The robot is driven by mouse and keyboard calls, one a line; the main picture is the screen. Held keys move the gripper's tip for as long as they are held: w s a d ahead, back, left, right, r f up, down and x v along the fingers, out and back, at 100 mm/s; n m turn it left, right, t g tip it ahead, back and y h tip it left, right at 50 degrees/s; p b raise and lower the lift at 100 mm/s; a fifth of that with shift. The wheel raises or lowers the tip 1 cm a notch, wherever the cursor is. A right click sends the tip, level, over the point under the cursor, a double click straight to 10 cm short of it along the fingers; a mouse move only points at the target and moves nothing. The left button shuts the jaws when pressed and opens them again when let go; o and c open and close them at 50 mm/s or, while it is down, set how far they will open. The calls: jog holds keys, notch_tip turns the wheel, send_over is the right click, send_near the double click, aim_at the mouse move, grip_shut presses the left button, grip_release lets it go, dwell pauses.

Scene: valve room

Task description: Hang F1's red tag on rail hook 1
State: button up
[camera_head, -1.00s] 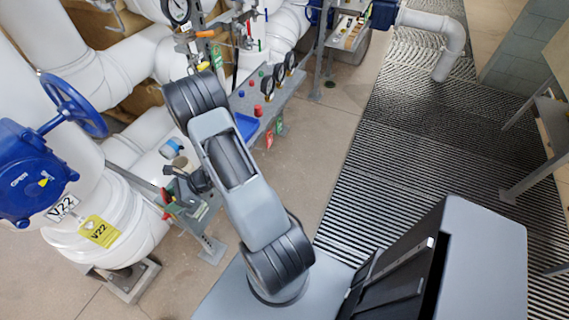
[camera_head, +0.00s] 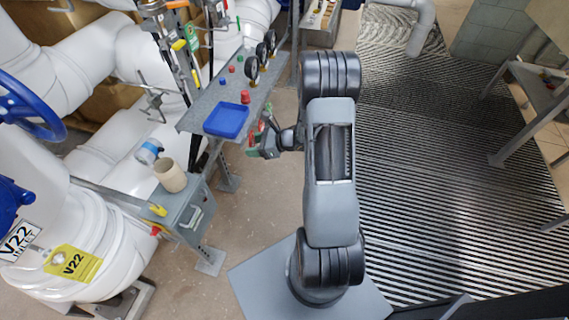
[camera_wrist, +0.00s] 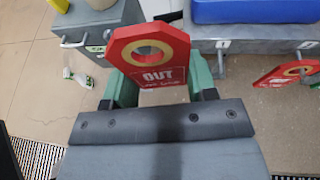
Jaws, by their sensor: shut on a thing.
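My gripper (camera_wrist: 155,92) is shut on a red tag (camera_wrist: 150,62) with a tan ring around its hole and the word OUT. The tag stands up from the green fingers, in front of a grey shelf's front edge (camera_wrist: 250,45) that carries small hooks. One empty hook (camera_wrist: 221,48) is just right of the tag, apart from it. A second red tag (camera_wrist: 288,72) hangs from another hook (camera_wrist: 306,46) farther right. In the head view my gripper (camera_head: 262,147) is beside the shelf edge, below the blue tray. No hook number is readable, nor is F1 on the held tag.
The blue tray (camera_head: 226,119), red and blue knobs and gauges (camera_head: 252,70) sit on the shelf. A grey box (camera_head: 190,207) with a beige cup (camera_head: 170,175) stands left. A yellow V22 tag (camera_head: 73,263) hangs on white pipe.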

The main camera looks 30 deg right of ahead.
jog(key=d+f+m+t+h+b, duration=0.1)
jog(key=d+f+m+h+b, duration=0.1)
jog(key=d+f+b, duration=1.25)
jog(key=w+a+r+b, duration=0.2)
jog(key=a+r, duration=0.3)
jog(key=a, duration=0.3)
jog(key=shift+w+a+b, duration=0.25)
jog(key=shift+w+b, duration=0.15)
jog(key=shift+w, duration=0.35)
jog(key=shift+w+a, duration=0.1)
jog(key=shift+a, duration=0.05)
jog(key=shift+w+a+b, duration=0.25)
jog(key=shift+b, duration=0.25)
jog(key=shift+w+a+b, duration=0.3)
jog(key=shift+w+b, duration=0.05)
jog(key=shift+b, duration=0.05)
jog(key=shift+b, duration=0.4)
jog(key=shift+w+a, duration=0.15)
dwell(0.3)
